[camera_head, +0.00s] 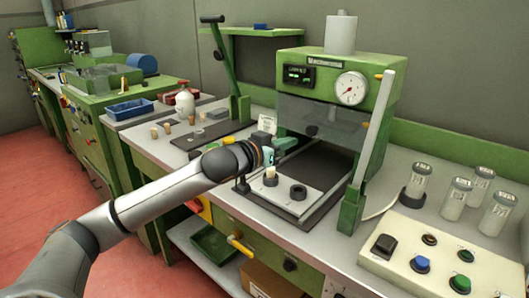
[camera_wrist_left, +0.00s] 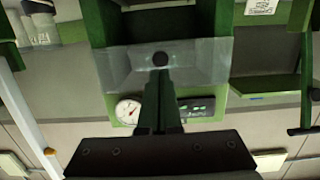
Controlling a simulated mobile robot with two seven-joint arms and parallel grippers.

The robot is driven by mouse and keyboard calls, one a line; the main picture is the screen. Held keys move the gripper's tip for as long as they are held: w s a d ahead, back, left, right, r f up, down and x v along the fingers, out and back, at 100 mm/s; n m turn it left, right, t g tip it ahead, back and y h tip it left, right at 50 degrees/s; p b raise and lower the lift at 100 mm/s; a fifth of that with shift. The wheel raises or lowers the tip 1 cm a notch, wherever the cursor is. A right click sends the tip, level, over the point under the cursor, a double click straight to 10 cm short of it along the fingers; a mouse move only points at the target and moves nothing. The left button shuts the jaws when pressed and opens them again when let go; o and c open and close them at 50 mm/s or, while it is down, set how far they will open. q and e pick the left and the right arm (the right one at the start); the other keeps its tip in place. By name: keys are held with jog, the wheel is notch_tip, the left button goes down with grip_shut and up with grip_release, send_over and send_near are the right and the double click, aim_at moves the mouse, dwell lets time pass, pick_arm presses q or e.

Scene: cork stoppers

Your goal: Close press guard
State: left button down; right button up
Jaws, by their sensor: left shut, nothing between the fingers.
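The green press (camera_head: 330,62) stands on the bench with a dial gauge and a small display. Its clear guard (camera_head: 345,122) is up across the upper front, with open space under it. A dark round knob (camera_head: 311,130) sits on the guard; the knob (camera_wrist_left: 160,59) also shows in the left wrist view. My left gripper (camera_head: 291,143) is shut and empty, just in front of the guard and below the knob. In the left wrist view, the fingertips (camera_wrist_left: 160,74) line up with the knob; I cannot tell whether they touch it. My right gripper is not in view.
A light plate (camera_head: 285,200) with a cork (camera_head: 270,174) and a black ring (camera_head: 298,192) lies before the press. A pale lever (camera_head: 374,125) stands at its right. Jars (camera_head: 455,198) and a button panel (camera_head: 440,262) are farther right.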

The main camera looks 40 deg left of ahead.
pick_arm(q)
jog(key=s+b, duration=0.1)
jog(key=s, duration=0.5)
jog(key=shift+s+a+b, duration=0.3)
jog(key=shift+s+a, duration=0.05)
jog(key=shift+s, duration=0.05)
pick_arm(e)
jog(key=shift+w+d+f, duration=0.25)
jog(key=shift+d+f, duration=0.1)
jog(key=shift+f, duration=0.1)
pick_arm(q)
jog(key=shift+r, duration=0.1)
